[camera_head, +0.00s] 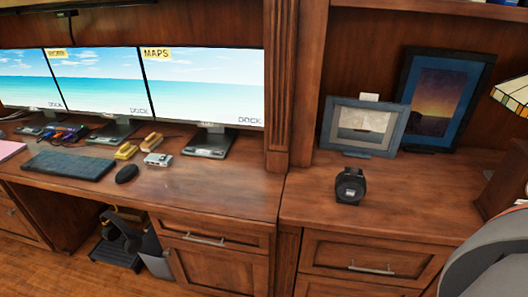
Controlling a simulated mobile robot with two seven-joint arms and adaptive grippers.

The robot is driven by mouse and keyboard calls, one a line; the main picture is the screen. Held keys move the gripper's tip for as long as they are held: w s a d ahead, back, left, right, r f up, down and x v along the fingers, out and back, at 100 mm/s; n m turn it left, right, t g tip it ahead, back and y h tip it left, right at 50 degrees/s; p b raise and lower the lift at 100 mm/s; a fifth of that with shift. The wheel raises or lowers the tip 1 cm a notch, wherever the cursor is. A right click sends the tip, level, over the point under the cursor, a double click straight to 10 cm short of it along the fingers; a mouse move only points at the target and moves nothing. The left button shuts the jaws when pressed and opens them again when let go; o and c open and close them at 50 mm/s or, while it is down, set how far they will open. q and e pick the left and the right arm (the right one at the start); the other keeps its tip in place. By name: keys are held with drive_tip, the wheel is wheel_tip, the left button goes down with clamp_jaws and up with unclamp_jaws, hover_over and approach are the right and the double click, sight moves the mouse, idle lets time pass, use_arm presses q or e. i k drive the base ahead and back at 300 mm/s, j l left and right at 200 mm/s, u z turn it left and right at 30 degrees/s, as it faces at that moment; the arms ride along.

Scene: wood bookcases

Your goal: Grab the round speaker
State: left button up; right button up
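A small black round device (350,185), which looks like the round speaker, stands upright on the wooden cabinet top (400,206) right of centre. Its round face is turned towards me, and nothing touches it from the sides. Neither my left nor my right gripper shows in the head view.
Behind the device stand a grey-blue picture frame (363,127) and a taller dark frame (444,98). A wooden pillar (291,80) rises to its left. Monitors (203,85), a keyboard (68,165) and a mouse (127,173) occupy the left desk. The cabinet top around the device is clear.

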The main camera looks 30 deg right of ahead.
sight(344, 180)
drive_tip(key=z, duration=1.55)
